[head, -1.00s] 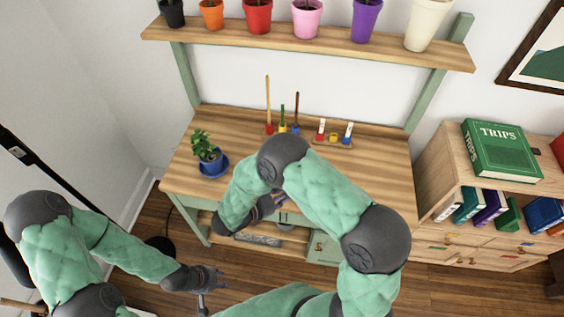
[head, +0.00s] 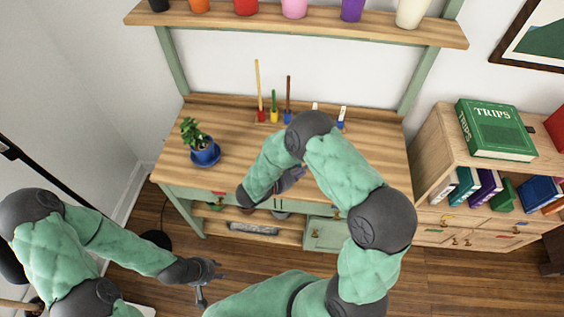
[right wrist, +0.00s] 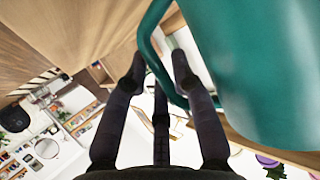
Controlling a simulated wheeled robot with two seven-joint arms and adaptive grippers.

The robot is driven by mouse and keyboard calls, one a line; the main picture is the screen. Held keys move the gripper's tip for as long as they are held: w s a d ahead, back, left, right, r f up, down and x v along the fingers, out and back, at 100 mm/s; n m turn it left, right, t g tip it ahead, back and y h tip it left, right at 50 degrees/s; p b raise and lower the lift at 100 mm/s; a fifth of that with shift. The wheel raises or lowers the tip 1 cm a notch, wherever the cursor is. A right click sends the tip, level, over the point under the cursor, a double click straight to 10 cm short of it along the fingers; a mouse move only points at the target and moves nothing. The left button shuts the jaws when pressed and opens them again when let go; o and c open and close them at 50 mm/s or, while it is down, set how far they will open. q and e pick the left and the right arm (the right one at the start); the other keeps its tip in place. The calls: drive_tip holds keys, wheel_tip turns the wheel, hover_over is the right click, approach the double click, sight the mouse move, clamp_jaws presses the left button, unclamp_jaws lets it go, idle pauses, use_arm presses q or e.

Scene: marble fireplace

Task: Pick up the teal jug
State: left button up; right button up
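The teal jug (right wrist: 265,70) fills the upper right of the right wrist view, close to the camera. Its curved handle (right wrist: 150,40) passes between the fingers of my right gripper (right wrist: 157,72). Those fingers are spread, with a gap visible around the handle. In the head view my right gripper (head: 290,180) is at the desk's front edge, partly hidden by my forearm. I cannot make out the jug there. My left gripper (head: 212,283) is open and empty at the lower left, over the floor.
The wooden desk (head: 350,165) has a potted plant in a blue pot (head: 205,153) at left and several coloured peg toys (head: 273,116) at the back. Flower pots line the shelf (head: 320,28) above. A bookcase (head: 440,150) stands at right.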

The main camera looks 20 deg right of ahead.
drive_tip(key=shift+d, duration=0.15)
clamp_jaws()
drive_tip(key=shift+r, duration=0.1)
